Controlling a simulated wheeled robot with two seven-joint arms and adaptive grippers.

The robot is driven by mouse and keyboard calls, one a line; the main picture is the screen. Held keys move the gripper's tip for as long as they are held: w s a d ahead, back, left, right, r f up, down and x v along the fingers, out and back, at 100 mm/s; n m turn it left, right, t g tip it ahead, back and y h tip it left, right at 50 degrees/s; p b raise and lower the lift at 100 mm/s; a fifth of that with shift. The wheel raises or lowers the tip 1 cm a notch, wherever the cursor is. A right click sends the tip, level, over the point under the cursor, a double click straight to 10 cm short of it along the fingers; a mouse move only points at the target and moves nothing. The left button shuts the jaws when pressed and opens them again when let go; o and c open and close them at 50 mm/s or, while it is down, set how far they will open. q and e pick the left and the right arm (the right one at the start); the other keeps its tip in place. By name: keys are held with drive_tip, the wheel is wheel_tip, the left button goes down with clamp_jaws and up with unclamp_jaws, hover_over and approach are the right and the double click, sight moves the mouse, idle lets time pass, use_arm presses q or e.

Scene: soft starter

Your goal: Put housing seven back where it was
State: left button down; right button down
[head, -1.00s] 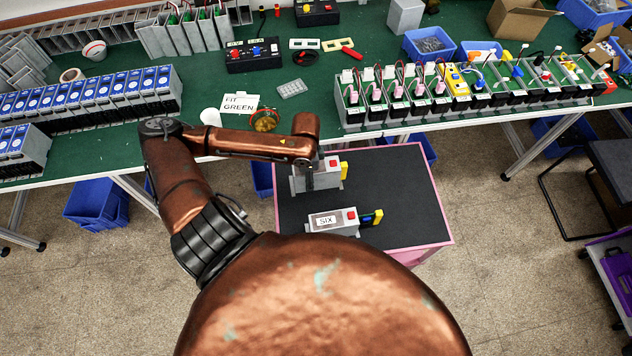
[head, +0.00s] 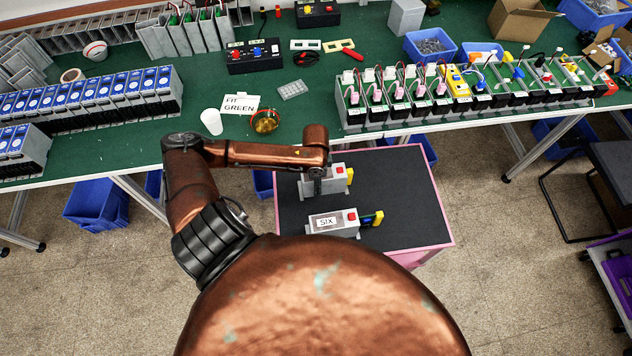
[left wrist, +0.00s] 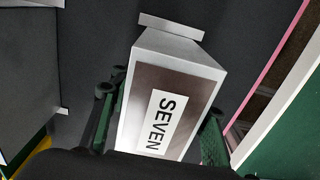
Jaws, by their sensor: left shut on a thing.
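Housing seven (left wrist: 174,95), a grey box with a white SEVEN label, sits between the fingers of my left gripper (left wrist: 160,130) in the left wrist view. In the head view its grey body with a red button and yellow end (head: 338,178) shows over the far part of the black-topped pink cart (head: 405,200). My left gripper is shut on it, and my arm partly hides it. I cannot tell whether its base touches the cart top. Housing six (head: 328,222), grey with a red button and a SIX label, stands nearer on the cart. My right gripper is not in view.
The green workbench (head: 200,135) runs behind the cart, with a FIT GREEN card (head: 240,103), a white cup (head: 211,121) and a row of wired units (head: 420,100) on it. The right side of the cart top is clear. A dark stool (head: 600,165) stands at right.

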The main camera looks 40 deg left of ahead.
use_arm(q)
drive_tip(key=c, duration=1.1)
unclamp_jaws()
drive_tip(key=shift+r, duration=0.1)
wheel_tip(320, 180, up, 12)
drive_tip(key=shift+p, duration=0.4)
drive_tip(key=shift+r, duration=0.1)
